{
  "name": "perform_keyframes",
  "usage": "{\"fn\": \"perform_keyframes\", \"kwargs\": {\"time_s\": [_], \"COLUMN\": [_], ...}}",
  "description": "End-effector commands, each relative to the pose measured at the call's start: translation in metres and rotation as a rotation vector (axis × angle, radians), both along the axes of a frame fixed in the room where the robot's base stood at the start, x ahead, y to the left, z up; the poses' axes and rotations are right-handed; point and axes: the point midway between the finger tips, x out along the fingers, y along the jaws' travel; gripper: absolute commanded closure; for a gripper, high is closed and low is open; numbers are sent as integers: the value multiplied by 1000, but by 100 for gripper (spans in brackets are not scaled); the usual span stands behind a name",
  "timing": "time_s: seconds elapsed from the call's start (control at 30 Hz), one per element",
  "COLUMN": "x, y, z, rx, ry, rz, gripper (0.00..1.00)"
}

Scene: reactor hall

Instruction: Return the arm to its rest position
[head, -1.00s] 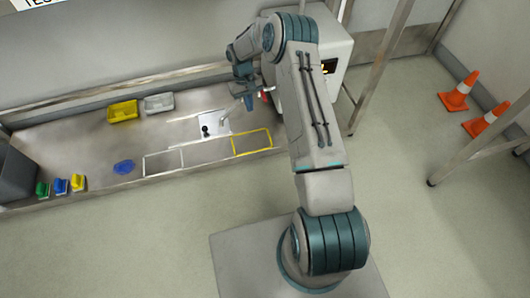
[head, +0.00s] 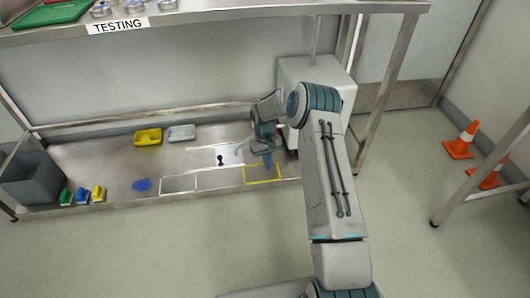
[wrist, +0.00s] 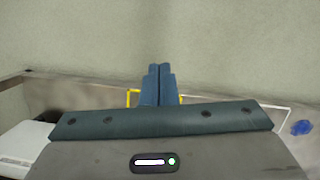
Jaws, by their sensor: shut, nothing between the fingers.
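My gripper (head: 268,160) hangs at the end of my bent arm, above the yellow-outlined area (head: 262,182) of the low metal shelf (head: 110,170). In the wrist view my gripper (wrist: 157,72) shows its two blue fingers pressed together with nothing between them. Part of the yellow outline shows behind the fingers there. My arm hides part of the white box-shaped machine (head: 335,85) at the shelf's right end.
A yellow bin (head: 148,137) and a grey bin (head: 182,132) stand at the shelf's back. A blue patch (head: 141,184), several small coloured items and a dark grey tub (head: 32,180) are left. Orange cones (head: 462,140) stand right. An upper shelf (head: 230,10) overhangs.

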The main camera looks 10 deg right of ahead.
Motion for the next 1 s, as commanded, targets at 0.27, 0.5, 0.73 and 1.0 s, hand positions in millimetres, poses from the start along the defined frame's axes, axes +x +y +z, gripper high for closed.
{"fn": "perform_keyframes", "kwargs": {"time_s": [0.27, 0.5, 0.73, 1.0], "x": [0, -13, -48, -106], "y": [1, 1, -1, -4], "z": [19, 141, 269, 401], "rx": [-3, -28, -54, -68], "ry": [-9, -69, -139, -222], "rz": [4, 12, 3, -30], "gripper": [100, 100, 100, 100]}}
